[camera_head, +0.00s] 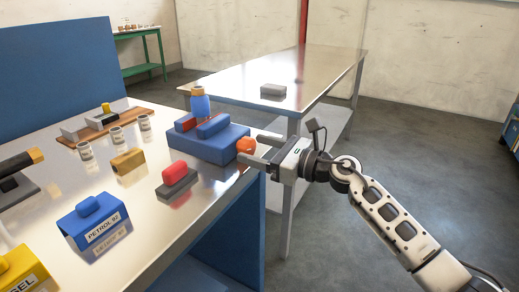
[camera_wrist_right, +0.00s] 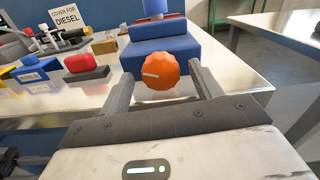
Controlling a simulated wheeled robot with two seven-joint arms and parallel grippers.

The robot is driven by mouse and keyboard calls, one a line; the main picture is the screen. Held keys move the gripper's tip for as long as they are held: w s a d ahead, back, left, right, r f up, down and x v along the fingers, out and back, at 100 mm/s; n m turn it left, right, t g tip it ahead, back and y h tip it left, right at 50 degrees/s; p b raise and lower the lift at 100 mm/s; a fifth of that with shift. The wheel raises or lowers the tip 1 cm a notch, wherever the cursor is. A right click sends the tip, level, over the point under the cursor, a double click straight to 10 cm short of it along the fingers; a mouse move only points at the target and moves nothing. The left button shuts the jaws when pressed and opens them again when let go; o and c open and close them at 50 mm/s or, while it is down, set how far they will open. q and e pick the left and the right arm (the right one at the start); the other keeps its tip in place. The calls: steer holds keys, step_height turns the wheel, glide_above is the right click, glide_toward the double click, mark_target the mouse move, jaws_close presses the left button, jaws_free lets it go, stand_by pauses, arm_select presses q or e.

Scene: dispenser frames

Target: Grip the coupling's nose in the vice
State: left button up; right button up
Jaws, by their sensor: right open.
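The blue vice (camera_head: 225,148) sits near the right edge of the metal workbench, and in the wrist view its body (camera_wrist_right: 185,50) lies straight ahead. Its orange knob (camera_head: 246,145) faces my right gripper (camera_head: 257,151). The coupling, a blue cylinder with a tan top (camera_head: 199,101), stands upright over the vice jaws; its lower end is hidden, so I cannot tell how tightly it sits. My right gripper is open, its fingers on either side of the knob (camera_wrist_right: 158,71) in the wrist view; contact is not clear. My left gripper is not in view.
On the bench are a red-topped block (camera_head: 176,176), a brass block (camera_head: 128,161), several grey cups, a blue "PETROL 92" cover (camera_head: 93,220) and a yellow cover (camera_head: 22,272). A second metal table (camera_head: 320,65) with a grey block stands behind. Floor at right is clear.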

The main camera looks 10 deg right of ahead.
steer(key=c, duration=1)
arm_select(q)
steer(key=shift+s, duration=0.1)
arm_select(e)
steer(key=shift+o, duration=0.2)
